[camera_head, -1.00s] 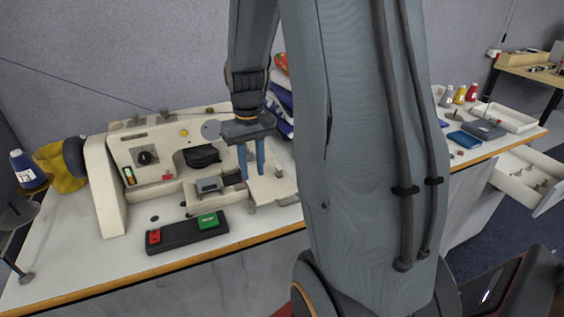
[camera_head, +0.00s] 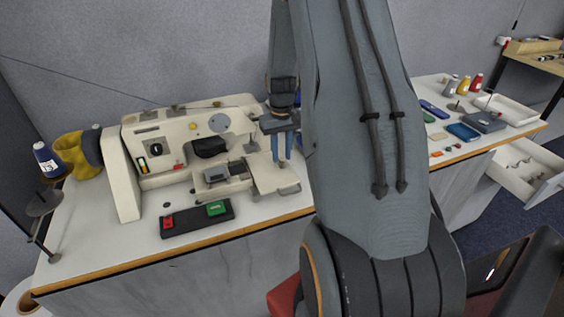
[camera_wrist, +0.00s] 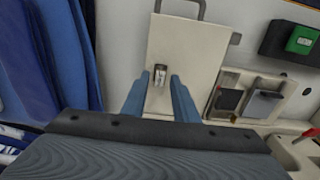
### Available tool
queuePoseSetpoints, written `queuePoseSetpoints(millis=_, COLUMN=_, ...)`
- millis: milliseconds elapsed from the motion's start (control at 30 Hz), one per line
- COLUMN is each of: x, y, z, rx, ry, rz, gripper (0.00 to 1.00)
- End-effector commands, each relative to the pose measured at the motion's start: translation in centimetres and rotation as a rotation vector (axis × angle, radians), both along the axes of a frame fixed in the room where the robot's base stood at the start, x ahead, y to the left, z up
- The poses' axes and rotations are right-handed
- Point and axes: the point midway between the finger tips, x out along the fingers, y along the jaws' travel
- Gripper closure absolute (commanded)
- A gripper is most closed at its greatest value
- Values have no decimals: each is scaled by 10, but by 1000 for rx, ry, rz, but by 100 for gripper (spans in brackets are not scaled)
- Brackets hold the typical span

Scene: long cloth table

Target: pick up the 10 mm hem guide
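A small shiny metal piece (camera_wrist: 160,75) lies on the beige extension plate (camera_wrist: 188,42) of the sewing machine in the wrist view. It may be the 10 mm hem guide; no size marking is readable. My gripper (camera_wrist: 159,82) is open, with its two blue fingers apart on either side of the piece in the picture. I cannot tell how high the fingertips are above the plate. In the head view my gripper (camera_head: 281,148) points down over the plate (camera_head: 275,175) at the machine's right end, and the metal piece cannot be made out there.
The cream sewing machine (camera_head: 185,148) stands left of my gripper. A black box with red and green buttons (camera_head: 197,218) lies in front of it. Folded blue cloth (camera_wrist: 60,50) is close on the left in the wrist view. Small items and trays (camera_head: 508,108) lie farther right.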

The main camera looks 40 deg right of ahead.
Motion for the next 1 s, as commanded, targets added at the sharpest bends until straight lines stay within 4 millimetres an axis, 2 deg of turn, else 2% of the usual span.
queuePoseSetpoints(millis=133, x=0, y=0, z=-10, rx=0, ry=0, rz=0, gripper=73)
queuePoseSetpoints(millis=367, x=0, y=0, z=-12, rx=0, ry=-1, rz=0, gripper=73)
queuePoseSetpoints(millis=400, x=0, y=0, z=-12, rx=0, ry=-1, rz=0, gripper=75)
queuePoseSetpoints(millis=533, x=0, y=0, z=-12, rx=0, ry=-1, rz=0, gripper=97)
queuePoseSetpoints(millis=567, x=0, y=0, z=-12, rx=0, ry=-1, rz=0, gripper=100)
queuePoseSetpoints(millis=1000, x=1, y=-1, z=-5, rx=-2, ry=-4, rz=-1, gripper=100)
